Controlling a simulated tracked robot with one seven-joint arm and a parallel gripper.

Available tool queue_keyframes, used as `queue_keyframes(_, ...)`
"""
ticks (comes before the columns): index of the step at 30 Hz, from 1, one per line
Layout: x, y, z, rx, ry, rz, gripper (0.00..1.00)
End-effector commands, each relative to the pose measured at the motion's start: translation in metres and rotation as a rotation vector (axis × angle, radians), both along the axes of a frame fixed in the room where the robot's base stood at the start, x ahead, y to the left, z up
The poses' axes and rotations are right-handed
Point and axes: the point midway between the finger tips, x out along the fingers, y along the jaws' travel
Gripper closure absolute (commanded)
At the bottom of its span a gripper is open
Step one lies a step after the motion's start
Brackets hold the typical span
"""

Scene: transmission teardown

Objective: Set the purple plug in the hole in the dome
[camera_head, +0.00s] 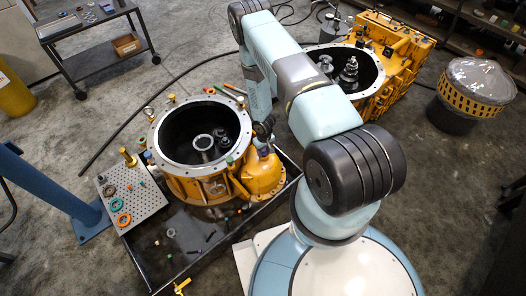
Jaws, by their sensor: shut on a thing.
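The dome (265,178) is a yellow-orange rounded casing at the right front of the large yellow ring housing. My gripper (264,146) points down just above the top of the dome, at the housing's right rim. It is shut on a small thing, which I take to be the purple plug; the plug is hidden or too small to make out. The hole in the dome is also not clear, as my gripper covers the dome's top. I cannot tell whether the held thing touches the dome.
The open ring housing (166,139) stands in a dark tray (150,262) with small loose parts. A perforated plate (146,203) with coloured rings lies on its left side. A second yellow housing (398,62) and a mesh-sided drum (470,98) stand behind right. A cart (88,24) is back left.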

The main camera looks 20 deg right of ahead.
Motion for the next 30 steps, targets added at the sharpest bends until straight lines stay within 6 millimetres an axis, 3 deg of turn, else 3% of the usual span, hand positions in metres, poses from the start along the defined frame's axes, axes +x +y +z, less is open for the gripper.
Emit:
queue_keyframes(9,-0.0001,0.0,-0.0008,0.0,0.0,0.0,0.91)
queue_keyframes(10,-0.0001,0.0,-0.0008,0.0,0.0,0.0,0.55)
queue_keyframes(19,-0.0006,0.0016,-0.0011,0.002,0.001,0.001,0.27)
queue_keyframes(30,-0.0004,0.0005,0.0002,0.001,0.0,0.0,0.27)
